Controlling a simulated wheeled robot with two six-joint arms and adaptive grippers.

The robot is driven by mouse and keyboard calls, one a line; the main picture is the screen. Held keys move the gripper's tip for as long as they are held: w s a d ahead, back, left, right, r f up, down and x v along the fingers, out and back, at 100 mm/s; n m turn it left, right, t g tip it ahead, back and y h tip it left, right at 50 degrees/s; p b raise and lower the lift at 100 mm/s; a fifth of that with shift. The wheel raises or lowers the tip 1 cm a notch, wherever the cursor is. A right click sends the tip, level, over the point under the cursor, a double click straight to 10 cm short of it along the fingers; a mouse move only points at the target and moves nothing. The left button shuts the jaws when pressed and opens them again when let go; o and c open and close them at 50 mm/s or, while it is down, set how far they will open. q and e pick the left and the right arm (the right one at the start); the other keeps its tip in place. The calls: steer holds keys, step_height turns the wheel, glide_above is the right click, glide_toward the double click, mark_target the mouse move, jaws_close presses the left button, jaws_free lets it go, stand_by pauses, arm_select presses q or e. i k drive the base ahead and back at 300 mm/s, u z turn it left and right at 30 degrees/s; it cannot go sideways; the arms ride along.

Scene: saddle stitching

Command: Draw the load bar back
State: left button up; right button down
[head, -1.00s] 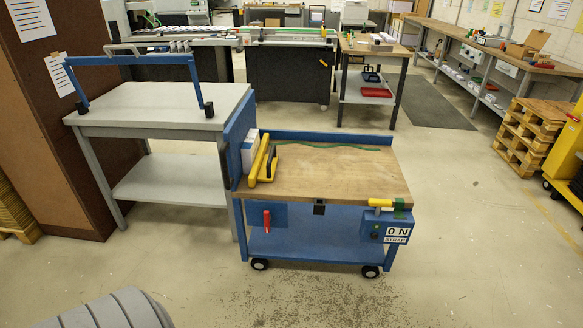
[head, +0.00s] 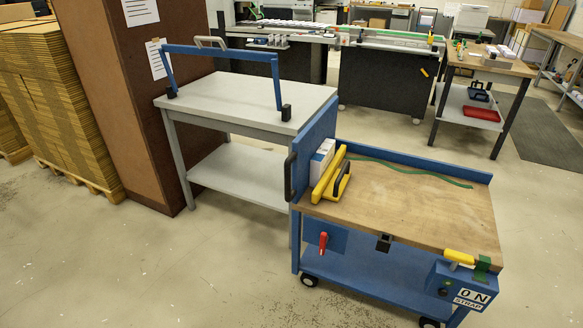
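In the head view a blue bar (head: 225,51) spans the grey table (head: 235,98) on two legs with dark feet at its ends. A grey handle (head: 212,40) shows just behind the bar. I cannot tell for sure which part is the load bar. A blue cart (head: 360,280) with a wooden top stands at the table's right, with a blue upright panel (head: 318,140) between them. A yellow bar (head: 327,177) and a yellow piece with a dark handle (head: 341,186) lie by a white block on the cart. Neither gripper is in view.
A brown cabinet (head: 135,100) stands left of the table. Stacked cardboard (head: 45,100) is further left. The front left floor is clear.

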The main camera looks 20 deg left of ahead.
mark_target(332, 185)
steer(key=u, duration=0.35)
steer(key=i, duration=0.8)
steer(key=z, duration=0.55)
steer(key=i, duration=0.55)
steer(key=z, duration=0.45)
